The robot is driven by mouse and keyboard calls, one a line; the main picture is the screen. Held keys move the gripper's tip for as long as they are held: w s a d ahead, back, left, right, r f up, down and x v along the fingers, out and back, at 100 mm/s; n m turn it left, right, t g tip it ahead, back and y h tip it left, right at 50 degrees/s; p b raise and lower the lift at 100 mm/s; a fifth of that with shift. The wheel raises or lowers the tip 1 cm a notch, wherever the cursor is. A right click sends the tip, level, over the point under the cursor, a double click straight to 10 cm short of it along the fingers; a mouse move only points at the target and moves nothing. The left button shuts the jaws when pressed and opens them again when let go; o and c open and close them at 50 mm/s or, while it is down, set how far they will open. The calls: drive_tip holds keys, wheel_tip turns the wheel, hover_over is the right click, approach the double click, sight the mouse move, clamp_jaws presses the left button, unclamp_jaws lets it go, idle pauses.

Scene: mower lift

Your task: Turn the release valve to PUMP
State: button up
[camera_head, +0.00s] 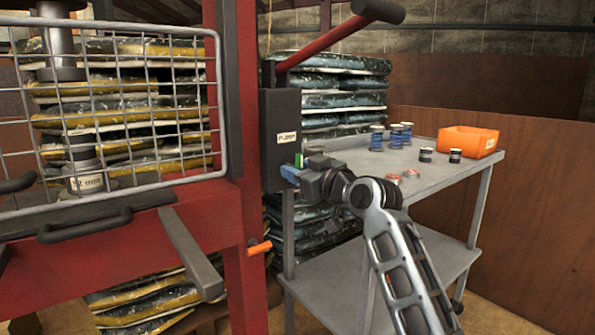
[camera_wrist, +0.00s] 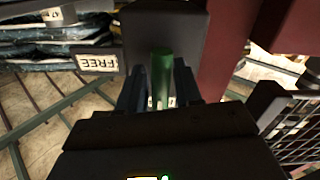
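The release valve's green lever (camera_head: 299,160) shows at the lower right of a dark pump housing (camera_head: 282,110) on a red press frame. The housing's front label is only partly readable and seems to begin with P. In the wrist view the lever (camera_wrist: 162,76) stands upright between my two fingers, and a label reading FREE (camera_wrist: 97,62) is to its left. My gripper (camera_head: 304,167) is at the lever, its fingers on either side. The fingers look spread, with narrow gaps beside the lever; firm contact is not visible. The valve's base is partly hidden by my gripper.
A red pump handle with dark grip (camera_head: 335,35) rises above the housing. A wire guard (camera_head: 120,110) is at left, and an orange handle (camera_head: 259,247) is low on the frame. A grey cart (camera_head: 440,185) at right holds cans, spools and an orange bin (camera_head: 467,141).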

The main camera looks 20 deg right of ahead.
drive_tip(key=shift+o, duration=1.2)
drive_tip(key=shift+s, duration=0.1)
drive_tip(key=p+v, duration=0.1)
drive_tip(key=v, duration=0.6)
drive_tip(key=shift+s+d, duration=0.15)
drive_tip(key=shift+s, duration=0.15)
drive_tip(key=s+a+f+m+h, duration=0.3)
drive_tip(key=s+f+m+h, duration=0.25)
drive_tip(key=s+f, duration=1.85)
drive_tip(key=s+f+m+g, duration=0.1)
drive_tip(key=s+f+g, duration=0.1)
drive_tip(key=s, duration=1.1)
drive_tip(key=v, duration=1.8)
wheel_tip(320, 180, up, 20)
drive_tip(key=p, duration=1.9)
drive_tip(key=shift+d+r+p, duration=0.2)
drive_tip(key=shift+d+p, duration=0.05)
drive_tip(key=shift+p, duration=0.05)
